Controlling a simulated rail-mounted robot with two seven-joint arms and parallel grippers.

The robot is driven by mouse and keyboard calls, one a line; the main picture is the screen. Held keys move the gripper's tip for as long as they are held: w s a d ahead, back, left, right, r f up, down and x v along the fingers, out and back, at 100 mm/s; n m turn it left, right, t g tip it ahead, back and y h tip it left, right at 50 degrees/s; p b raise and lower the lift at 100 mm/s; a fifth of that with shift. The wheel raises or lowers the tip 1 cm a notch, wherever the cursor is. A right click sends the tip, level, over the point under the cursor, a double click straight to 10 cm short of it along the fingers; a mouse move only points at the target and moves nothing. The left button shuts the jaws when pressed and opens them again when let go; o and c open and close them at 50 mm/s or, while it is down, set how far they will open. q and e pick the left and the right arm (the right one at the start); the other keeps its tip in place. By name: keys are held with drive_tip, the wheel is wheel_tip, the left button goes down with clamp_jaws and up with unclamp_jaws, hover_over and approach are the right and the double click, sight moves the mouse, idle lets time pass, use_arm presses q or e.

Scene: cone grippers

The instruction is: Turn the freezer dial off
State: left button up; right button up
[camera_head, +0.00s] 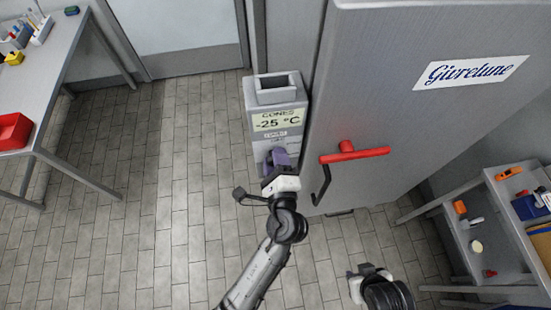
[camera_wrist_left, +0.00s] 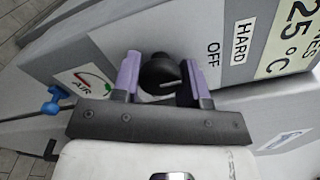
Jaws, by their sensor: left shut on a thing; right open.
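The freezer dial (camera_wrist_left: 160,74) is a black round knob on the grey control box, near the printed words OFF (camera_wrist_left: 213,55) and HARD (camera_wrist_left: 243,42). A pale mark shows at its right edge; I cannot tell its exact setting. My left gripper (camera_wrist_left: 162,80) has purple fingers on either side of the dial and is shut on it. In the head view my left gripper (camera_head: 278,158) is at the control box (camera_head: 262,88), below its "CONES -25 °C" display (camera_head: 280,120), and hides the dial. My right gripper (camera_head: 367,271) is open and empty, low over the floor.
The grey freezer door (camera_head: 400,110) with a red handle (camera_head: 355,155) stands right of the control box. An AIR label (camera_wrist_left: 84,82) and a blue knob (camera_wrist_left: 50,106) are left of the dial. A workbench (camera_head: 60,60) stands left, a shelf unit (camera_head: 490,215) right. Tiled floor lies between.

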use_arm(q)
drive_tip(key=o, duration=0.9)
drive_tip(key=shift+s+d+b, duration=0.3)
drive_tip(key=shift+s+d, duration=0.1)
drive_tip(key=shift+s, duration=1.85)
drive_tip(key=shift+s+d+b, duration=0.3)
drive_tip(key=shift+s+d, duration=0.05)
drive_tip(key=shift+s, duration=1.95)
drive_tip(key=shift+s+d+b, duration=0.3)
drive_tip(key=shift+s+d, duration=0.1)
drive_tip(key=shift+s, duration=1.85)
